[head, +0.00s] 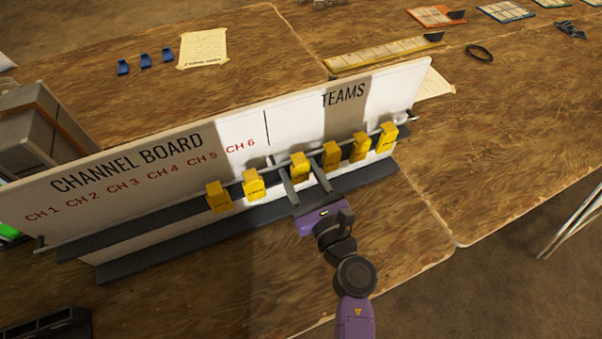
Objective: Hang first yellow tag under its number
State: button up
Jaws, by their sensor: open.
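A white channel board (120,205) stands on the wooden table, with red labels CH 1 to CH 6 on its left part and TEAMS on its right. Several yellow tags hang in a row along it. One yellow tag (217,196) hangs roughly below CH 5 and another (253,184) roughly below CH 6. The other tags, such as the rightmost one (388,137), hang on the TEAMS side. My gripper (293,157) is open, its two fingers on either side of a yellow tag (300,168). I cannot tell whether they touch it. Any writing on the tags is too small to read.
Blue clips (146,61) and a paper sheet (204,49) lie behind the board. A yellow strip (385,52), a black ring (479,52) and coloured panels (436,16) lie at the back right.

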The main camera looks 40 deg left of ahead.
jog(key=c, duration=1.1)
jog(key=shift+r+p, duration=0.85)
jog(key=shift+r, duration=0.1)
jog(key=shift+d, duration=0.1)
jog(key=shift+p+v, duration=0.55)
jog(key=shift+v, duration=4.4)
jog(key=shift+f, duration=0.1)
